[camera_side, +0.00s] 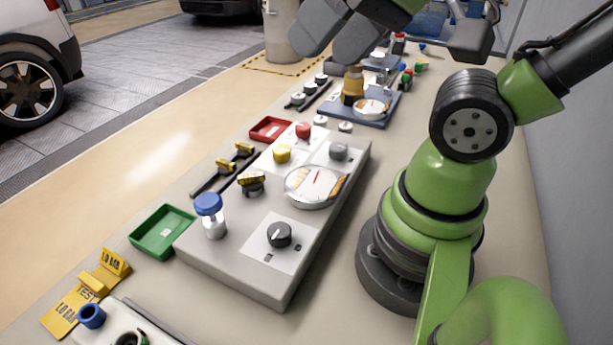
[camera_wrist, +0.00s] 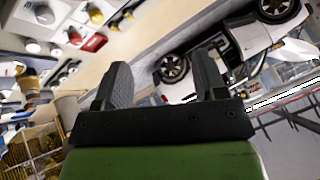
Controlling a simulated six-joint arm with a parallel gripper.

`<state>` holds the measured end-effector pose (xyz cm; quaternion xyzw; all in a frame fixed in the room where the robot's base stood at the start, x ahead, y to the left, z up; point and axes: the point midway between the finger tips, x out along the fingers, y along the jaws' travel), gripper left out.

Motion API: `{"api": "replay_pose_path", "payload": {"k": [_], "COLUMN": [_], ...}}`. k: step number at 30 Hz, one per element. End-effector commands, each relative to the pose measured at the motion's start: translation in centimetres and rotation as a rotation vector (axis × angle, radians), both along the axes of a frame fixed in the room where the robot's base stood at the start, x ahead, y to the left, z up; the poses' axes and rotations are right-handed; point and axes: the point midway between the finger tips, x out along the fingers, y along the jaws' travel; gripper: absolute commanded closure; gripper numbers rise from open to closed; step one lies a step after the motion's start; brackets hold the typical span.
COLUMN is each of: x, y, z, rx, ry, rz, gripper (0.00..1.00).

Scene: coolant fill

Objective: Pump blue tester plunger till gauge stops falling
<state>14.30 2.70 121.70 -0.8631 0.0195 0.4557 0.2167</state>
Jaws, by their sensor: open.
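The tester is a pale grey box with a blue-capped plunger (camera_side: 209,212) at its left end, the cap standing up on a clear stem. A round gauge (camera_side: 313,187) with a red needle sits on the same box; the needle points roughly upward, and the reading is too small to tell. My gripper (camera_side: 338,35) is at the top of the side view, high above and beyond the tester, away from the plunger. In the wrist view my gripper (camera_wrist: 165,85) has its two fingers apart with nothing between them.
A black knob (camera_side: 279,235) and several coloured knobs share the box. A green tray (camera_side: 161,232), a red tray (camera_side: 270,129) and a yellow sign (camera_side: 88,292) stand along the bench edge. A blue-grey unit with a brass part (camera_side: 353,84) stands farther back.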

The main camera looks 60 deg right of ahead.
Motion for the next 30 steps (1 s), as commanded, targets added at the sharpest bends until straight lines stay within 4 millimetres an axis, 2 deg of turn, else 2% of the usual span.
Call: {"api": "replay_pose_path", "payload": {"k": [16, 17, 25, 30], "x": [0.0, 0.0, 0.3, 2.1], "y": [0.0, 0.0, 0.1, 0.6], "z": [0.0, 0.0, 0.1, 0.7], "rx": [0.000, 0.000, -0.004, -0.026], "ry": [0.000, 0.000, 0.011, 0.089], "rz": [0.000, 0.000, 0.008, 0.057], "gripper": [0.35, 0.37, 0.99, 1.00]}}
